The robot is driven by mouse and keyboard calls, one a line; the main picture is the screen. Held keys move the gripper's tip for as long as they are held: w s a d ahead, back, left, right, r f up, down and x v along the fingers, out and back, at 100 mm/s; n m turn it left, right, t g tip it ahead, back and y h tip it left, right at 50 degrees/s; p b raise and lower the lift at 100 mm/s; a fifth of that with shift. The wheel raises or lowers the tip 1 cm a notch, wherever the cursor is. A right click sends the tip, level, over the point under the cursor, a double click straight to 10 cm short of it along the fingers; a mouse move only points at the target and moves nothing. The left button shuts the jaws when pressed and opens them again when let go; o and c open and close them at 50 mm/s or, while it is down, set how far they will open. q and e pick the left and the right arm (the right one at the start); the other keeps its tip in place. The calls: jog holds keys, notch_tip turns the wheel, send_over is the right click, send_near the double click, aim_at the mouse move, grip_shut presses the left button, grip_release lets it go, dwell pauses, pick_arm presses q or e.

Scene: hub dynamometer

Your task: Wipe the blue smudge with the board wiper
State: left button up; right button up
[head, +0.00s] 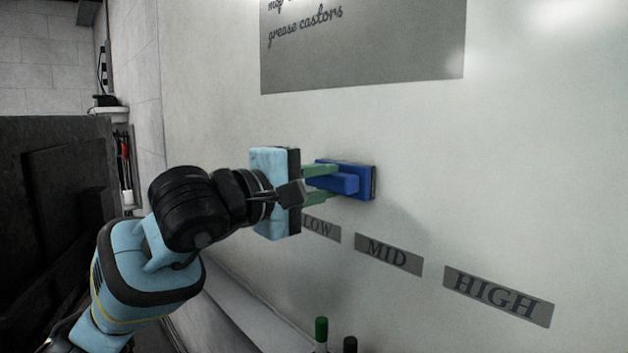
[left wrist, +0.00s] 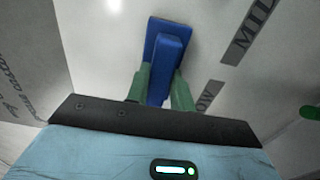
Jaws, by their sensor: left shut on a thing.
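The board wiper (head: 355,178) is a blue block with a raised blue grip and a dark pad on its far side. It is against or very close to the whiteboard, above the LOW and MID labels; I cannot tell whether the pad touches. My left gripper (head: 322,183) comes in from the left, its green fingers shut on the wiper's grip. In the left wrist view the wiper (left wrist: 167,50) shows between the two green fingers (left wrist: 160,88). I see no blue smudge in either view; the wiper and gripper hide part of the board. My right gripper is not in view.
The whiteboard (head: 540,150) carries a grey note panel (head: 365,50) above and LOW (head: 320,227), MID (head: 388,254) and HIGH (head: 497,296) labels below. A green-capped marker (head: 321,332) and a black-capped one (head: 350,345) stand at the bottom. The board to the right is clear.

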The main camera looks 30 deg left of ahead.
aim_at(308, 180)
pick_arm(q)
jog(key=shift+s+d, duration=0.25)
jog(key=shift+d, duration=0.4)
jog(key=shift+s+d, duration=0.25)
jog(key=shift+d, duration=0.4)
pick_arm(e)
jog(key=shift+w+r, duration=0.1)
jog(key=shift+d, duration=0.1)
pick_arm(q)
jog(key=shift+w+a+f, duration=0.1)
jog(key=shift+w+a, duration=0.15)
jog(key=shift+a, duration=0.3)
jog(key=shift+w+a, duration=0.25)
jog(key=shift+a, duration=0.25)
jog(key=shift+w+a+b, duration=0.2)
jog(key=shift+a+b, duration=0.15)
jog(key=shift+a, duration=0.3)
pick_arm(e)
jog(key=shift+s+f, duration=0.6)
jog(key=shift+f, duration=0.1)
